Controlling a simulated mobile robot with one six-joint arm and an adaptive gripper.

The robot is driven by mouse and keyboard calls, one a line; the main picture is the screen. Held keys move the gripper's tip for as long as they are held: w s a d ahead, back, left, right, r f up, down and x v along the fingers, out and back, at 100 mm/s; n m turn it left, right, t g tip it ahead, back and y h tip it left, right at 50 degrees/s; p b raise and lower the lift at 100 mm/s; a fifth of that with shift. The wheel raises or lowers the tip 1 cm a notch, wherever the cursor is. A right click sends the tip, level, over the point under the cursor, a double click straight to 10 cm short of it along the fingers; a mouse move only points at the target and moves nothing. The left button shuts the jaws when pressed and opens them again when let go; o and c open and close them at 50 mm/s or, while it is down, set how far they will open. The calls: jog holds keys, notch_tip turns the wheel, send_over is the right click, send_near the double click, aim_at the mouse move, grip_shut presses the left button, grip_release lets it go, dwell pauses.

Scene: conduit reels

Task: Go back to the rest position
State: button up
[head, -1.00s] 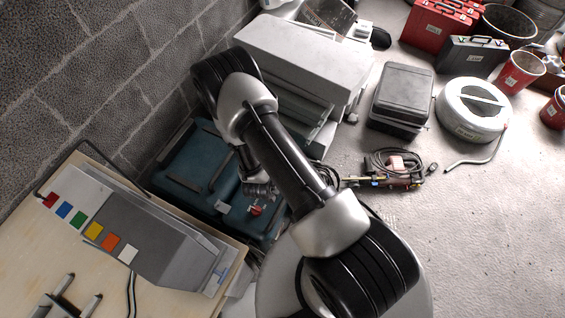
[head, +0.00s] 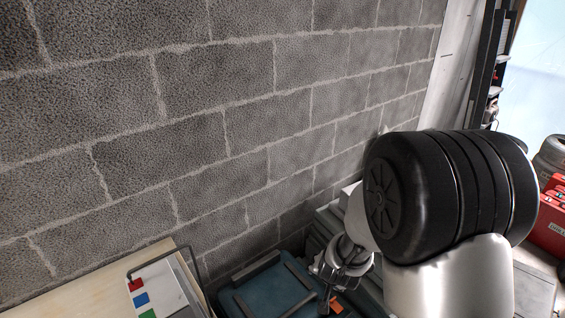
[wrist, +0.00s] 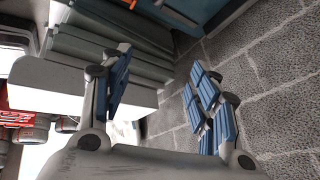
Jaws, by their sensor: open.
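My gripper (wrist: 160,105) is open in the wrist view, its two blue-padded fingers spread wide apart with nothing between them. In the head view my gripper (head: 345,262) is small and partly hidden beside my arm's large black joint, above the blue-green case. My arm is bent, with its black joint high in front of the block wall.
A grey block wall (head: 200,120) fills the left and middle. A wooden table (head: 90,280) with a colour-marked panel (head: 155,290) stands at lower left. A blue-green case (head: 265,290) lies below my gripper. Red boxes (head: 548,225) are at far right.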

jog(key=s+a+r+n+y, duration=0.1)
jog(key=s+r+n, duration=0.1)
jog(key=s+r, duration=0.45)
jog(key=s+a+r+n+y, duration=0.15)
jog(key=s+r, duration=0.25)
jog(key=r, duration=0.6)
jog(key=s+d+r+n+g+h, duration=0.1)
jog(key=s+d+r, duration=0.1)
jog(key=s, duration=0.6)
jog(key=s+d+r+n+h, duration=0.1)
jog(key=s+r, duration=0.3)
jog(key=s, duration=0.4)
jog(key=shift+s+d+n+g, duration=0.35)
jog(key=shift+d+n, duration=0.2)
jog(key=shift+d, duration=0.25)
jog(key=shift+c, duration=0.5)
